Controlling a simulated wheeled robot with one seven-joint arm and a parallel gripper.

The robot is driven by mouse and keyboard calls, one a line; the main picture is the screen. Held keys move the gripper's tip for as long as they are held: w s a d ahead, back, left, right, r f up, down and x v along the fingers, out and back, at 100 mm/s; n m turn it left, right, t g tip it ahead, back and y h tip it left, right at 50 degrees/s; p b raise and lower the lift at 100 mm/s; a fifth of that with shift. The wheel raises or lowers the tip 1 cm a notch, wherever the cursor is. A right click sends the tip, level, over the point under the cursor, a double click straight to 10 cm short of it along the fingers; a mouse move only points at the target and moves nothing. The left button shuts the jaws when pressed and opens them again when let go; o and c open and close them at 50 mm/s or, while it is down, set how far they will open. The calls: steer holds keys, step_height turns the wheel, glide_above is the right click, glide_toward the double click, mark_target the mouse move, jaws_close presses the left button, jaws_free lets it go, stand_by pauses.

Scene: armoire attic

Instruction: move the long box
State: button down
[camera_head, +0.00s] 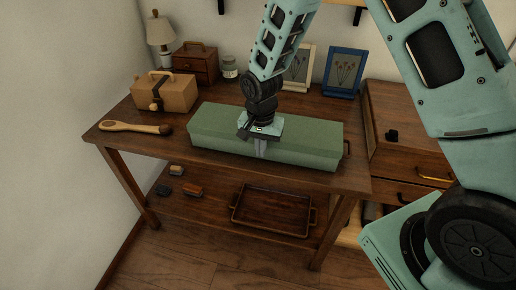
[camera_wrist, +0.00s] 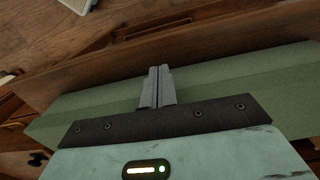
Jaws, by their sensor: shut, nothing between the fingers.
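The long box (camera_head: 305,142) is green and lies lengthwise on the wooden table (camera_head: 172,150), near its front edge. It also shows in the wrist view (camera_wrist: 235,75), spanning the picture behind my gripper. My gripper (camera_head: 260,152) points down at the middle of the box, in front of its front face in the head view. In the wrist view the two fingers of my gripper (camera_wrist: 158,75) are pressed together with nothing between them. I cannot tell whether the fingers touch the box. The wrist hides part of the box's top.
Two picture frames (camera_head: 343,72) stand behind. A wooden drawer cabinet (camera_head: 405,135) adjoins at right. A brown tray (camera_head: 271,211) lies on the lower shelf.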

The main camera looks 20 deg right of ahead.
steer(key=shift+w+d, duration=0.25)
